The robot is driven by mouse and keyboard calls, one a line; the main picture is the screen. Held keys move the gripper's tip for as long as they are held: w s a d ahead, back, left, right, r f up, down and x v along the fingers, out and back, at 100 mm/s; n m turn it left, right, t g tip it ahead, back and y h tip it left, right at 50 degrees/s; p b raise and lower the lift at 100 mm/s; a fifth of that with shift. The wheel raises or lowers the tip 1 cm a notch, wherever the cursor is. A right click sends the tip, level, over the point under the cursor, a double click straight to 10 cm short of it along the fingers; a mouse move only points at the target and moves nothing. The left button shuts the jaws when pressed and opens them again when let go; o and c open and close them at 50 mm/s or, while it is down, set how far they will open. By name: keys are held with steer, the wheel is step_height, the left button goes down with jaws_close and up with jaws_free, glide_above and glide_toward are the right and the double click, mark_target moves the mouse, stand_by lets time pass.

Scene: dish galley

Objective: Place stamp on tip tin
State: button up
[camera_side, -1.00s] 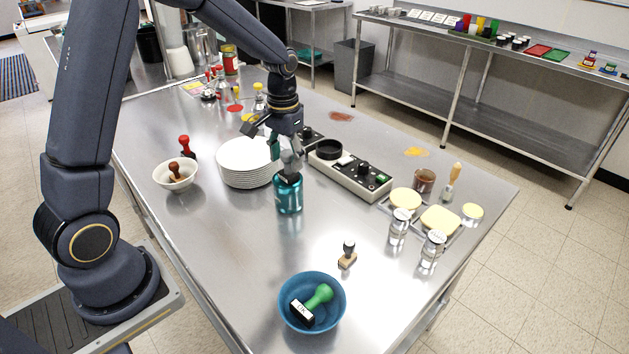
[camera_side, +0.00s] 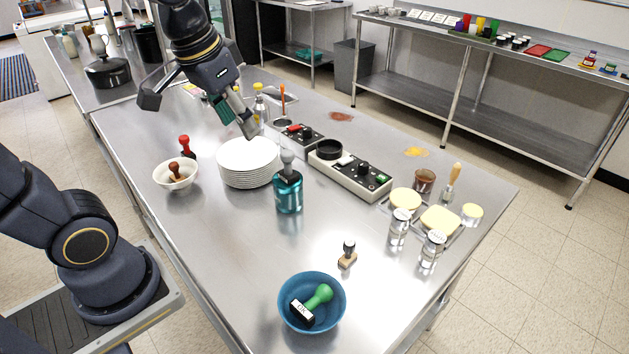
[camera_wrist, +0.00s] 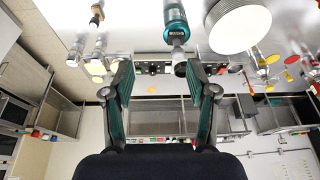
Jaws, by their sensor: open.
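The teal tin (camera_side: 289,193) stands upright near the middle of the steel table. A stamp with a grey rounded handle (camera_side: 287,160) stands upright on its top; its base is hard to make out. The wrist view also shows the tin (camera_wrist: 177,20) and the grey handle (camera_wrist: 180,57), upside down, beyond my fingers. My gripper (camera_wrist: 160,82) is open and empty. In the side view my gripper (camera_side: 238,118) is above and behind the plate stack, up and left of the tin, clear of the stamp.
White plates (camera_side: 247,160) are stacked left of the tin. A control box (camera_side: 350,170) lies to its right. A white bowl (camera_side: 161,184) holds a brown stamp; a blue bowl (camera_side: 285,312) holds a green one. A dark-handled stamp (camera_side: 348,254) stands in front. The front left table is clear.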

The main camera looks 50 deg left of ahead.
steer(key=s+d+f+t, duration=0.1)
steer(key=s, duration=0.5)
steer(key=shift+s+d+f+m+t, duration=0.25)
steer(key=shift+f+m+t, duration=0.05)
steer(key=shift+t, duration=0.1)
